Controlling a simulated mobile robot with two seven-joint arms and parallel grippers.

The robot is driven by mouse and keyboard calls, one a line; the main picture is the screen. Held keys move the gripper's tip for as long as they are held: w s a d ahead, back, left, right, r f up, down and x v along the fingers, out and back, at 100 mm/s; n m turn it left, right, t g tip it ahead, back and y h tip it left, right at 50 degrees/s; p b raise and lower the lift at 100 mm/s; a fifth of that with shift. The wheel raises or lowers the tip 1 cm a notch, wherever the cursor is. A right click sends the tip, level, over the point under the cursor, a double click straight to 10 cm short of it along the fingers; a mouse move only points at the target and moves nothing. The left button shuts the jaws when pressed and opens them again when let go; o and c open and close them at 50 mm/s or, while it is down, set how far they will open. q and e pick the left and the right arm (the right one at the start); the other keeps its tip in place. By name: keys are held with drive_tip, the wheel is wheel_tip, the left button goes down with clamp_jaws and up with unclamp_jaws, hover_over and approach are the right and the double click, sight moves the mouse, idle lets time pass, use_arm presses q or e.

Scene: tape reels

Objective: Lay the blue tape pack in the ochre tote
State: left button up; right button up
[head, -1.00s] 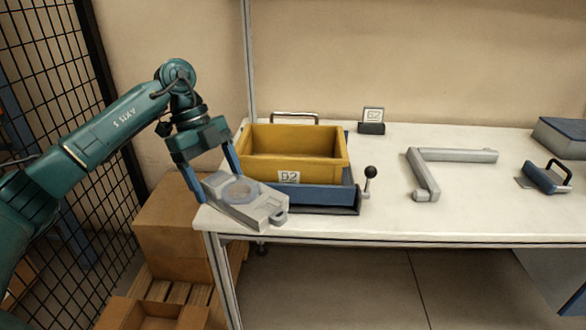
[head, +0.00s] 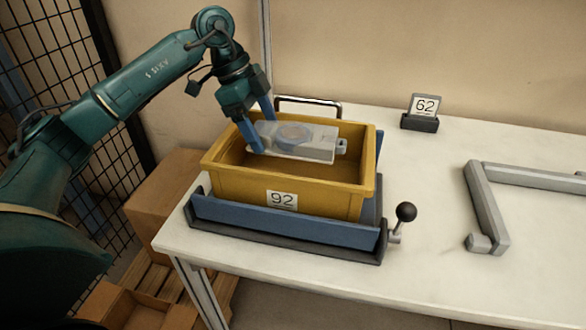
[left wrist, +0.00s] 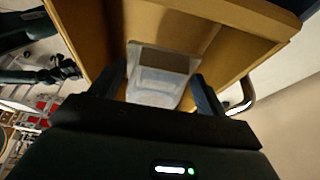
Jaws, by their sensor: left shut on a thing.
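The tape pack (head: 318,148) is a flat, pale grey case with a round, faintly bluish reel window and a small tab at its right end. My left gripper (head: 264,136) is shut on its left end. The pack is over the opening of the ochre tote (head: 235,182), inside its rim outline; whether it touches the floor cannot be told. The tote is open-topped and labelled 92. In the left wrist view the pack (left wrist: 158,88) lies between my fingers, with the tote's walls (left wrist: 98,28) around it. My right gripper is not in view.
The tote sits in a blue and dark cradle (head: 290,226) with a black-knobbed lever (head: 404,213) at its right. A metal handle (head: 308,101) stands behind it. A 62 sign (head: 424,108) and a grey angled bar (head: 485,205) are on the white table (head: 425,180).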

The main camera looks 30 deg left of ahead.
use_arm(q)
drive_tip(key=f, duration=0.4)
drive_tip(key=shift+s+f, duration=0.25)
drive_tip(key=shift+s, duration=0.05)
drive_tip(key=shift+w+f, duration=0.1)
drive_tip(key=shift+f, duration=2.05)
drive_tip(key=o, duration=1.1)
drive_tip(key=v, duration=1.2)
